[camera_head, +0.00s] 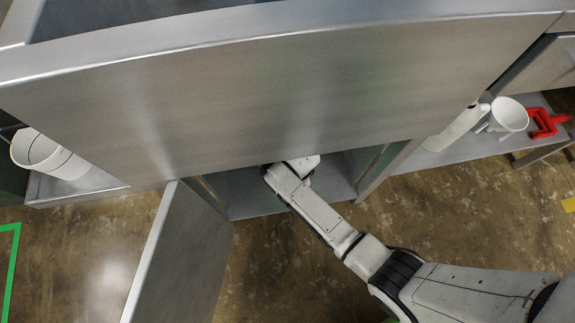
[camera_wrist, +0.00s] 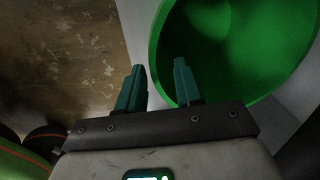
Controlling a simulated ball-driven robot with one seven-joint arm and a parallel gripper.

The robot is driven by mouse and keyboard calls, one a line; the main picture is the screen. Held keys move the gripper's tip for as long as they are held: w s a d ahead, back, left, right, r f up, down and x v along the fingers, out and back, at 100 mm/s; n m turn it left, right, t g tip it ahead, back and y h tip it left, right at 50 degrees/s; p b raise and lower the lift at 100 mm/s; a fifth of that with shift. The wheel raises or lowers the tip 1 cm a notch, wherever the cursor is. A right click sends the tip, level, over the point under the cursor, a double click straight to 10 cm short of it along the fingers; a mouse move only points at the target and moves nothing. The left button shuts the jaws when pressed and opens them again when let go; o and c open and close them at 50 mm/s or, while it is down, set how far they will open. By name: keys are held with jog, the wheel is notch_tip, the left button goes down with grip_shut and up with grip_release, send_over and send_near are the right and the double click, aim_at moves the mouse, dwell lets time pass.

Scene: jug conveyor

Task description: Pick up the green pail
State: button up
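The green pail (camera_wrist: 225,45) shows in the wrist view, its wide mouth facing the camera and its right part running toward the frame edge. My gripper (camera_wrist: 160,66) has two teal fingers standing apart. The pail's left rim passes through the gap between them in the picture. I cannot tell whether either finger touches the rim. In the head view my arm reaches into an open compartment (camera_head: 250,192) under the steel counter. The pail and my fingertips are hidden there.
A steel counter (camera_head: 270,95) overhangs the compartment. An open cabinet door (camera_head: 185,265) stands left of my arm. A white pail (camera_head: 65,165) is on a left shelf; a white jug (camera_head: 508,116) and a red object (camera_head: 543,124) sit on the right shelf. Brown floor is clear in front.

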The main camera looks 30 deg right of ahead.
jog(key=shift+w+f+b, duration=0.2)
jog(key=shift+f+b, duration=1.75)
jog(key=shift+f, duration=1.4)
grip_shut()
jog(key=shift+r, duration=0.1)
